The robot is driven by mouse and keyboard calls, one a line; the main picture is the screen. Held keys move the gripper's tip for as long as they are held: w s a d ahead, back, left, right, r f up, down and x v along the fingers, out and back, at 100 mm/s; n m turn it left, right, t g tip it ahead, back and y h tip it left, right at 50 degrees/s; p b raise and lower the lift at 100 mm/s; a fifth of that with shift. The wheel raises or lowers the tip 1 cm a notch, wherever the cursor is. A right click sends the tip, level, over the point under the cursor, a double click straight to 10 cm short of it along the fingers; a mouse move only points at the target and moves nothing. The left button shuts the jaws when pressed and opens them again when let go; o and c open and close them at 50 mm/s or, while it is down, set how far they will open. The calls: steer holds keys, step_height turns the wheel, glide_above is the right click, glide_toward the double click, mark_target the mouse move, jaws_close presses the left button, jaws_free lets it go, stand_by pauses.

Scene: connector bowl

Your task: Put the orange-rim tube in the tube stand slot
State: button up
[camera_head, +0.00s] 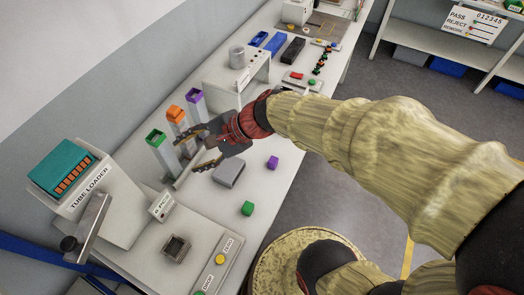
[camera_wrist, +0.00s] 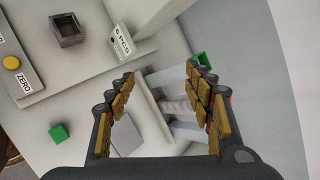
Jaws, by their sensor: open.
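The orange-rim tube (camera_head: 178,122) stands upright between a green-rim tube (camera_head: 160,149) and a purple-rim tube (camera_head: 196,104). My gripper (camera_head: 189,152) is open, its fingers apart beside the tubes. In the wrist view my open gripper (camera_wrist: 161,74) frames parts of several pale tubes. The middle one appears to be the orange-rim tube (camera_wrist: 174,105), its rim hidden behind the right finger; the green rim (camera_wrist: 202,58) shows. A dark-framed square socket (camera_head: 175,248) sits on the tube loader's base, also in the wrist view (camera_wrist: 68,30); I cannot tell whether it is the stand slot.
The tube loader (camera_head: 103,203) stands at the near left. A white box-shaped stand (camera_head: 228,78) is behind the tubes.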

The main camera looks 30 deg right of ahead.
steer(key=s+d+r+n+h, duration=0.3)
steer(key=s+d+n+h, duration=0.1)
steer(key=s+d+n, duration=0.2)
steer(key=s+d+r+n+h, duration=0.3)
steer(key=s+d+n+h, duration=0.1)
steer(key=s+d+n, duration=0.2)
steer(key=d+n, duration=0.1)
steer(key=n, duration=0.1)
steer(key=shift+s+d+n, duration=0.15)
steer(key=shift+s+n, duration=0.25)
stand_by(0.4)
